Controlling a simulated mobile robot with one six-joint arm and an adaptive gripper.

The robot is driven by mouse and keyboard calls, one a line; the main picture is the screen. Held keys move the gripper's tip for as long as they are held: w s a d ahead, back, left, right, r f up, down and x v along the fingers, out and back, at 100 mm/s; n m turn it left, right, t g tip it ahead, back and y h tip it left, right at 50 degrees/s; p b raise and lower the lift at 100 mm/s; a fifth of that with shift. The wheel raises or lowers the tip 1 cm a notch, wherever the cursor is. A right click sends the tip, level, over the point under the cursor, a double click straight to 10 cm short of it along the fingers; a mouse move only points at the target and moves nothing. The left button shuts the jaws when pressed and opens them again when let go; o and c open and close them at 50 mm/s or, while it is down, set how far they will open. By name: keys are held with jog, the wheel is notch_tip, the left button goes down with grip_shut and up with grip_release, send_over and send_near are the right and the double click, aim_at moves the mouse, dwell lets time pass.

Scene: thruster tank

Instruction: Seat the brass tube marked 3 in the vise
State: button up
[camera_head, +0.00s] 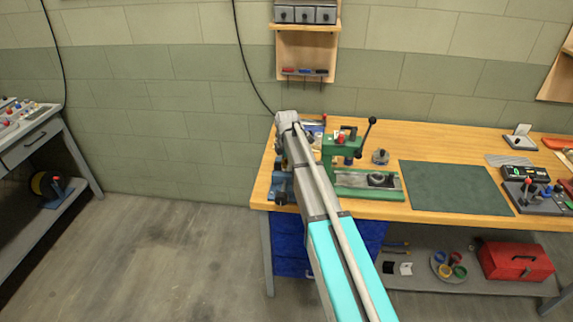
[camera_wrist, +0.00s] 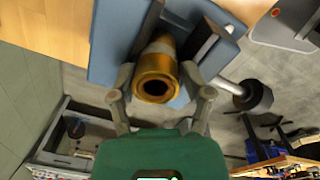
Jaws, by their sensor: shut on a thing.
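In the wrist view, a brass tube (camera_wrist: 155,82) sits between the two fingers of my gripper (camera_wrist: 157,73), its open round end facing the camera. My gripper is shut on the tube. No number shows on it. The blue vise (camera_wrist: 115,40) lies just beyond, with dark jaws on both sides of the tube's far part. I cannot tell whether the tube rests in the jaws or is above them. In the head view, the vise (camera_head: 281,187) is at the bench's left front edge, partly hidden by my arm, which also hides my gripper.
A green press (camera_head: 340,150) with a black lever stands right of the vise on the wooden bench (camera_head: 440,145). A green mat (camera_head: 455,188) lies farther right. The vise handle (camera_wrist: 245,95) sticks out beside my gripper in the wrist view.

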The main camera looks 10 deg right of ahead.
jog(key=o, duration=0.4)
jog(key=shift+f, duration=0.75)
jog(key=shift+c, duration=0.2)
jog(key=shift+r, duration=0.1)
jog(key=o, duration=1)
jog(key=shift+w, duration=0.1)
jog(key=shift+c, duration=0.2)
jog(key=shift+r, duration=0.1)
